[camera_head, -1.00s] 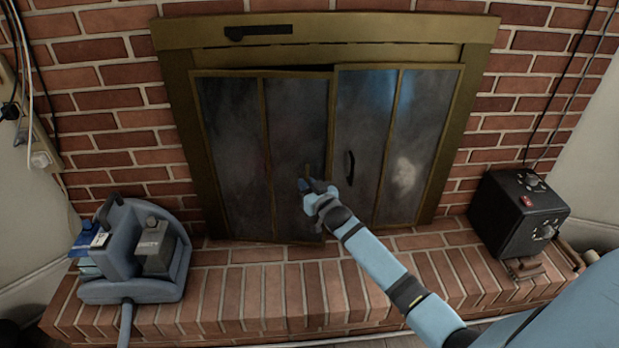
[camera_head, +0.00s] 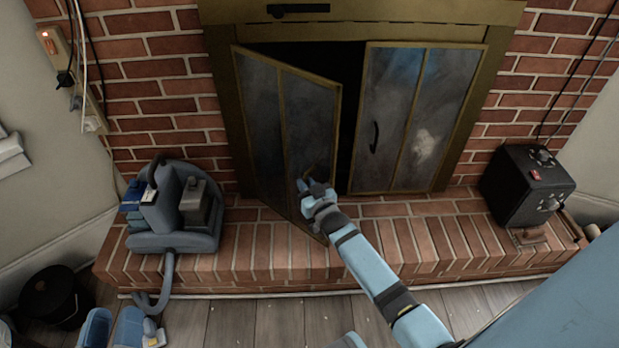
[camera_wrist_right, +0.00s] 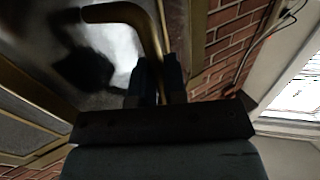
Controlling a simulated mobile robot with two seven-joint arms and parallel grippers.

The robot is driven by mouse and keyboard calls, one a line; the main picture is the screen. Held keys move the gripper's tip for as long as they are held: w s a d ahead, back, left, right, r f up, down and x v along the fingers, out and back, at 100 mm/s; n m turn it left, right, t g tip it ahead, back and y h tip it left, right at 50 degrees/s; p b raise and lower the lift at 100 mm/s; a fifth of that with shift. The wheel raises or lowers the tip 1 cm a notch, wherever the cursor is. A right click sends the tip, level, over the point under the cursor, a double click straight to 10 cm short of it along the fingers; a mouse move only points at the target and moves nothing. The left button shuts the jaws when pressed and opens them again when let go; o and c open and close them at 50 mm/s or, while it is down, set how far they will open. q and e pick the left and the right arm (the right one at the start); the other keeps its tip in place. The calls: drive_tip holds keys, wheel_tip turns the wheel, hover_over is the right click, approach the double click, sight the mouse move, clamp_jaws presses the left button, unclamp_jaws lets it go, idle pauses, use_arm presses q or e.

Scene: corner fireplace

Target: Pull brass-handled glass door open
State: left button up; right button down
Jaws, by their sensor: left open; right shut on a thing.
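The brass-framed glass door (camera_head: 258,120) is the left folding door of the fireplace. It stands partly swung out, with a dark gap behind its right edge. Its brass handle (camera_wrist_right: 150,35) curves between my right gripper's fingers in the wrist view. My right gripper (camera_head: 305,187) is shut on this handle, and the fingers partly hide it in the head view. The right glass door (camera_head: 395,120), with a dark handle (camera_head: 374,137), is closed. I cannot make out my left gripper in the head view.
A blue-grey cleaning machine (camera_head: 172,243) with a hose stands on the brick hearth (camera_head: 270,262) at left. A black box (camera_head: 520,190) stands at right. A black bucket (camera_head: 52,297) and blue items (camera_head: 128,328) are on the floor at bottom left.

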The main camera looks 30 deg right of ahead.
use_arm(q)
drive_tip(key=shift+a+f+g, duration=0.3)
drive_tip(key=shift+a+f, duration=0.2)
drive_tip(key=shift+a, duration=0.25)
use_arm(e)
drive_tip(key=shift+s+a, duration=0.1)
drive_tip(key=shift+a, duration=0.75)
drive_tip(key=c, duration=1.2)
unclamp_jaws()
drive_tip(key=shift+s, duration=0.1)
use_arm(q)
wheel_tip(320, 180, down, 7)
drive_tip(key=s+a+g+y+p, duration=0.1)
drive_tip(key=a+g+y+p, duration=0.1)
drive_tip(key=g+y+p, duration=0.1)
drive_tip(key=shift+a+r+p, duration=0.2)
drive_tip(key=shift+a+p, duration=0.15)
drive_tip(key=shift+p, duration=0.1)
use_arm(e)
drive_tip(key=s, duration=1.3)
drive_tip(key=shift+s+a, duration=0.2)
drive_tip(key=shift+s, duration=0.1)
